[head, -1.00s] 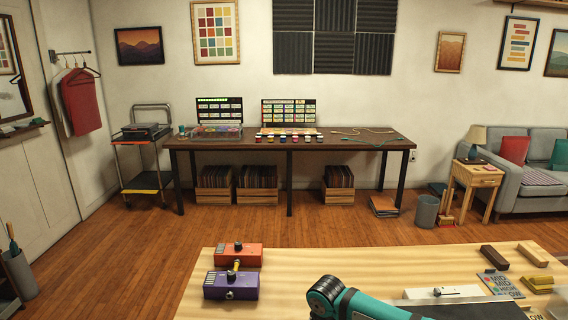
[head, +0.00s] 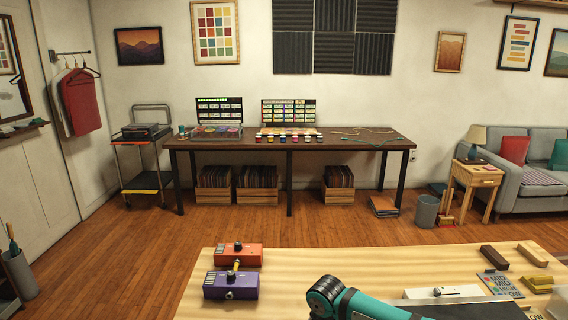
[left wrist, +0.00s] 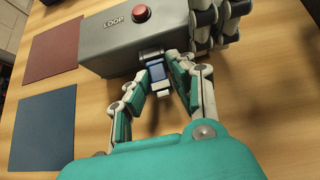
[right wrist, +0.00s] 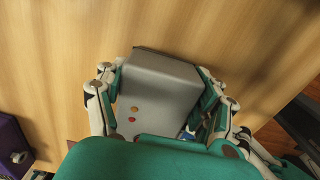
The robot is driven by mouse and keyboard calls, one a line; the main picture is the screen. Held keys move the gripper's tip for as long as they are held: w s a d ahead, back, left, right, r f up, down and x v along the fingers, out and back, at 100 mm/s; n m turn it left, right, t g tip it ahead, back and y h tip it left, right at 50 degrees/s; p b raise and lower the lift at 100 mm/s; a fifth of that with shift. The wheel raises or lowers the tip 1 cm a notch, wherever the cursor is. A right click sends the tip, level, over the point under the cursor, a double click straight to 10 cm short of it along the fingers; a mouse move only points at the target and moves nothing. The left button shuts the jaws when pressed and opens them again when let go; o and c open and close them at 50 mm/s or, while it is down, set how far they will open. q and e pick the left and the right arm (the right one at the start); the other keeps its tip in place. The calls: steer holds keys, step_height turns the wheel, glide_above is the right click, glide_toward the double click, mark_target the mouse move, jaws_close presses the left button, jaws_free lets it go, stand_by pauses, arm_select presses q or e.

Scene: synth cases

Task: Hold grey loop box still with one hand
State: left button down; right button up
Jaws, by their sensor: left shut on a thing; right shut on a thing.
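The grey loop box (left wrist: 110,42), marked LOOP and with a red button (left wrist: 141,12) on top, lies on the wooden table in the left wrist view. It also shows in the right wrist view (right wrist: 160,90), with small red and yellow dots on one face. My right gripper (right wrist: 162,74) is shut on the box, a finger along each side. My left gripper (left wrist: 164,70) is shut on a small blue and white piece (left wrist: 158,73) at the box's near side. I cannot tell whether this piece is inserted in the box. The head view shows neither gripper.
A dark red square (left wrist: 54,50) and a blue square (left wrist: 43,128) lie left of the box. An orange pedal (head: 238,254) and a purple pedal (head: 231,286) stand on the table's left part. Wooden blocks (head: 494,257) lie at the right. Bare wood (head: 330,262) lies between.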

arm_select(q)
steer(key=c, duration=1.1)
jaws_free()
steer(key=shift+a, duration=0.15)
steer(key=shift+o, duration=0.2)
steer(key=v, duration=1.2)
steer(key=shift+c, duration=0.4)
steer(key=shift+x, duration=1.1)
steer(key=shift+c, duration=0.3)
steer(key=shift+x, duration=4.95)
